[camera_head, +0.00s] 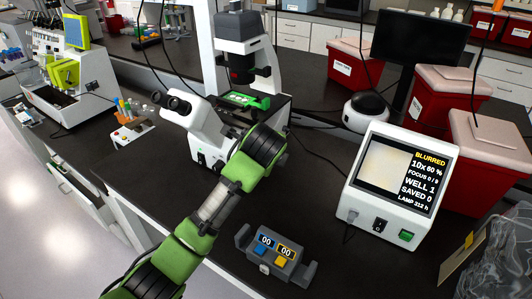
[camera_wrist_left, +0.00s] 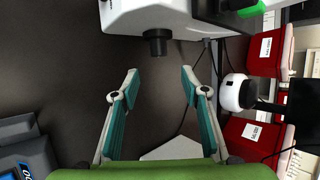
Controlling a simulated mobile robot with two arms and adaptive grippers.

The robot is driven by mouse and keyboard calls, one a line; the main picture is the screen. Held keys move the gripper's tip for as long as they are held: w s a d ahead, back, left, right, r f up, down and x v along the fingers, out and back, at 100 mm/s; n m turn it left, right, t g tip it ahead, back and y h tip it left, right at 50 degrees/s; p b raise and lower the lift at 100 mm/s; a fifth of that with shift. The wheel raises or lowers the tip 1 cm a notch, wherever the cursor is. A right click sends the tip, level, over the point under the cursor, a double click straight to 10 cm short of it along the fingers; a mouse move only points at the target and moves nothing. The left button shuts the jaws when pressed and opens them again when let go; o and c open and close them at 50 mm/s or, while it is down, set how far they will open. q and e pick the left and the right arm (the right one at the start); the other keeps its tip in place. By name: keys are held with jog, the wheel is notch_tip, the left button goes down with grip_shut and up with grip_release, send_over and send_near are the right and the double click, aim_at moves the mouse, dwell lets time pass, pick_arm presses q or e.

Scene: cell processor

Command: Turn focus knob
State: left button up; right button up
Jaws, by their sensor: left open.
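The white microscope (camera_head: 205,125) stands on the dark bench, with its base partly hidden behind my left arm in the head view. In the left wrist view, a black cylindrical focus knob (camera_wrist_left: 157,40) sticks out from the white microscope body (camera_wrist_left: 150,15). My left gripper (camera_wrist_left: 160,73) is open and empty, its teal-padded fingers spread either side of the knob's line. The knob lies just beyond the fingertips, not between them. In the head view my wrist hides the knob and fingers. The white monitor unit (camera_head: 398,185) reads "BLURRED", 10x, focus 0/9.
Red bins (camera_head: 440,95), a round white device (camera_head: 367,112) and a black screen (camera_head: 420,40) stand to the right. A tube rack (camera_head: 132,130) is at left. Cables cross the bench.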

pick_arm(q)
jog(key=x, duration=0.5)
jog(key=p+x, duration=0.1)
jog(key=x, duration=0.4)
jog(key=shift+s+a+f, duration=0.1)
jog(key=shift+a+f, duration=0.05)
jog(key=shift+a, duration=0.05)
jog(key=shift+x, duration=1.2)
pick_arm(e)
jog(key=shift+s+a+r, duration=0.2)
jog(key=shift+s+r, duration=0.45)
jog(key=shift+s, duration=0.25)
pick_arm(q)
jog(key=c, duration=1.1)
